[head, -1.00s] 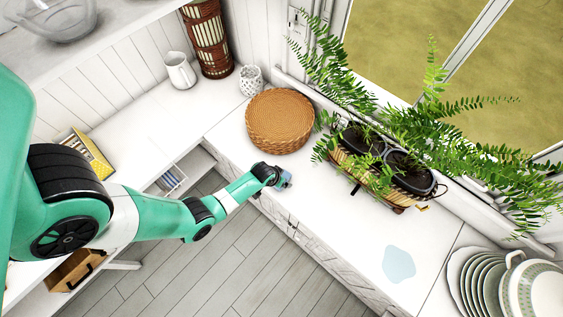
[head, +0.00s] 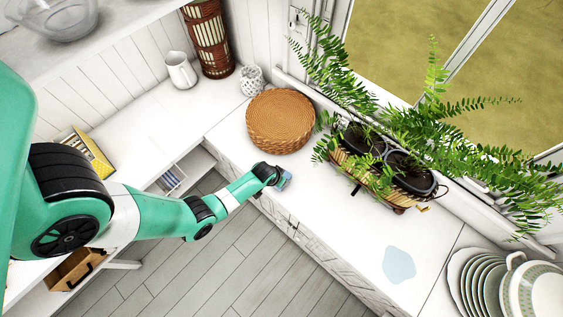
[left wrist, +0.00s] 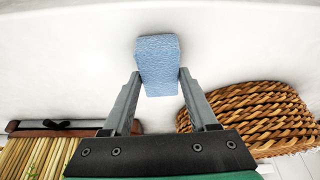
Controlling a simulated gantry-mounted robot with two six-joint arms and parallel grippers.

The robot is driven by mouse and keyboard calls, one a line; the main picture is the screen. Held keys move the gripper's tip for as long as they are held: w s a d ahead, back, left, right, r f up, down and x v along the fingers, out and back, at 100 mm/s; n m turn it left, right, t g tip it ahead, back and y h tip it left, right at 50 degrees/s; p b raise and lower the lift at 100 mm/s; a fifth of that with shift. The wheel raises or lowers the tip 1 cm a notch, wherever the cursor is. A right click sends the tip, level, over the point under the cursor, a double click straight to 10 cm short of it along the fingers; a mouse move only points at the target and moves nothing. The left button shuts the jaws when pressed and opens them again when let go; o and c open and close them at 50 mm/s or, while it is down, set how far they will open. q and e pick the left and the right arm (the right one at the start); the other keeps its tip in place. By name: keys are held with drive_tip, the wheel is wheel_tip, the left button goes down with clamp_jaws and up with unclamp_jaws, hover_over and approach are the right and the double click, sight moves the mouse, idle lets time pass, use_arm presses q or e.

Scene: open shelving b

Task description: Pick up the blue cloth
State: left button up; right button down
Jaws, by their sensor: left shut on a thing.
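The blue cloth (left wrist: 157,58) is a small light-blue block in the left wrist view, between the two fingertips of my left gripper (left wrist: 160,80). The fingers are shut on its sides, and its far end sticks out past the tips. In the head view my left gripper (head: 280,177) is over the front edge of the white counter, with a bit of the blue cloth (head: 287,180) showing at its tip. I cannot tell whether the cloth touches the counter. My right gripper is in neither view.
A pale blue wet-looking patch (head: 398,265) lies on the counter (head: 340,230). A round wicker basket (head: 281,118) stands behind the gripper, and a basket planter with ferns (head: 385,175) stands to the right. Stacked plates (head: 480,285) are at far right. The counter between is clear.

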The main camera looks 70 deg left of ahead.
use_arm(q)
drive_tip(key=shift+r+p, duration=0.4)
drive_tip(key=shift+r, duration=0.25)
wheel_tip(320, 180, up, 3)
drive_tip(key=shift+s+d+r+p, duration=0.1)
drive_tip(key=shift+s+d+p, duration=0.05)
drive_tip(key=shift+p, duration=1.1)
drive_tip(key=s+d+r+p, duration=0.7)
drive_tip(key=d+r+p, duration=0.1)
drive_tip(key=d+p, duration=0.2)
drive_tip(key=shift+s+d+r, duration=0.25)
drive_tip(key=shift+s+d, duration=0.1)
drive_tip(key=shift+d, duration=0.25)
